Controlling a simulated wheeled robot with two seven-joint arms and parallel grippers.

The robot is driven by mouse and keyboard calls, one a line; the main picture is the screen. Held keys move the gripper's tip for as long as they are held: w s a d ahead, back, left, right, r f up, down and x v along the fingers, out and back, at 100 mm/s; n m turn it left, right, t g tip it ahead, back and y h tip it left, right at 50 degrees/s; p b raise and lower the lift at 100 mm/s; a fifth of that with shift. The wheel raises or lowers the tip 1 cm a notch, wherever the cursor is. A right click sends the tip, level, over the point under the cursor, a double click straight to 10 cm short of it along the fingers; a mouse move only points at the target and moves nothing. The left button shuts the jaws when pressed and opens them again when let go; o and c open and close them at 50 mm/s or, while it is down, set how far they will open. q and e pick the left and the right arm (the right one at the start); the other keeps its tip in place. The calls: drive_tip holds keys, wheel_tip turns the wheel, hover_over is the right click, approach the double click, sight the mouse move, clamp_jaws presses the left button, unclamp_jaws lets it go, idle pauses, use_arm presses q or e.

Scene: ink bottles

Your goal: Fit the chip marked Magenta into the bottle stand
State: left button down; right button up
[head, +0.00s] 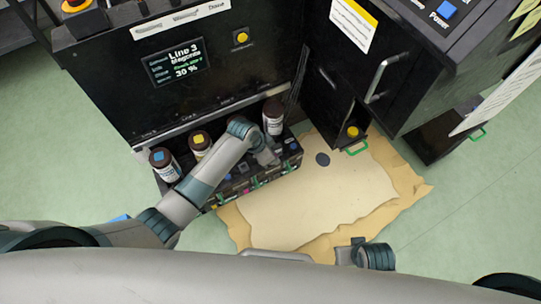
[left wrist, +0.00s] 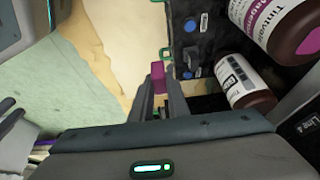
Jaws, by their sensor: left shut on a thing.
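My left gripper (left wrist: 158,82) is shut on a small magenta chip (left wrist: 158,72), held between the fingertips in the left wrist view. Any marking on the chip is too small to read. In the head view the left gripper (head: 268,157) is over the right part of the black bottle stand (head: 291,163), and the chip cannot be made out there. In the left wrist view the stand's black face (left wrist: 208,20), with blue round parts, is just right of the chip; a gap seems to separate them.
Bottles with blue (head: 158,157), yellow (head: 198,139) and dark (head: 272,118) caps stand in the stand. A magenta-labelled bottle (left wrist: 275,25) shows in the wrist view. The machine's display (head: 176,62) reads Line 3 Magenta, 30 %.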

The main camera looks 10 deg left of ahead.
use_arm(q)
drive_tip(key=shift+w, duration=0.1)
drive_tip(key=w+a+r+n+t, duration=0.1)
drive_tip(key=w+a+r+n, duration=0.15)
drive_tip(key=r, duration=0.55)
drive_tip(key=w+a+r+n+y, duration=0.1)
drive_tip(key=w+r, duration=0.2)
drive_tip(key=r, duration=0.5)
drive_tip(key=w+a+r+n+t, duration=0.1)
drive_tip(key=w+r, duration=0.1)
drive_tip(key=r, duration=0.6)
drive_tip(key=s+a+r+n+y, duration=0.1)
drive_tip(key=s+a+r+n, duration=0.2)
drive_tip(key=r, duration=0.5)
drive_tip(key=s+a+r+n+y, duration=0.1)
drive_tip(key=s+a+r+n, duration=0.2)
drive_tip(key=a+r, duration=0.5)
drive_tip(key=shift+s+r+n+y, duration=0.3)
drive_tip(key=shift+s+r+n, duration=0.05)
drive_tip(key=shift+s, duration=0.55)
